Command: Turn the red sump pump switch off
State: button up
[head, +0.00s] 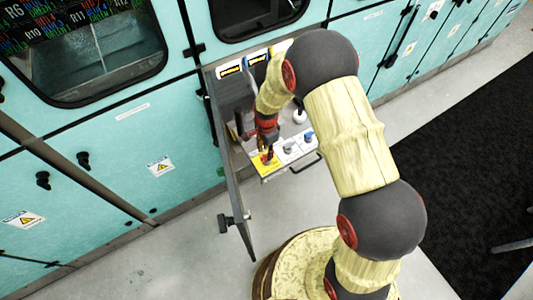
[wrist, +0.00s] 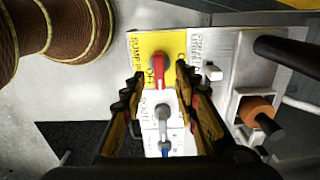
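The plate carries the words "SUMP" and "OFF", partly hidden by my fingers. In the head view the yellow plate (head: 264,166) is at the front left of the pulled-out panel, with the red switch under my gripper (head: 267,150). In the wrist view my gripper (wrist: 158,88) is open, with one finger on each side of the line of switches. The red handle lies between and just beyond the fingertips. I cannot tell whether they touch it.
A grey-handled switch (wrist: 163,118) and a blue switch (head: 308,136) sit beside the red one. An orange-ended knob (wrist: 256,110) and a dark bar (wrist: 285,52) are at the right. Grey floor is clear in front.

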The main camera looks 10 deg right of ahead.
notch_tip(320, 180, up, 9)
dwell(0.3)
jog(key=shift+r, duration=0.1)
dwell(0.4)
jog(key=s+d+n+g, duration=0.1)
jog(key=s+n, duration=0.4)
jog(key=n, duration=0.1)
jog(key=s+d+r+n+t, duration=0.2)
jog(key=s+r, duration=0.4)
jog(key=r, duration=0.4)
jog(key=s+d+r+n+t, duration=0.2)
jog(key=s+r, duration=0.4)
jog(key=r, duration=0.5)
jog(key=s+d+r+n+t, duration=0.2)
jog(key=s+d+r, duration=0.3)
jog(key=r, duration=0.6)
jog(key=shift+s+d+n+t, duration=0.3)
jog(key=shift+s+d+n, duration=0.05)
jog(key=shift+s+n, duration=0.5)
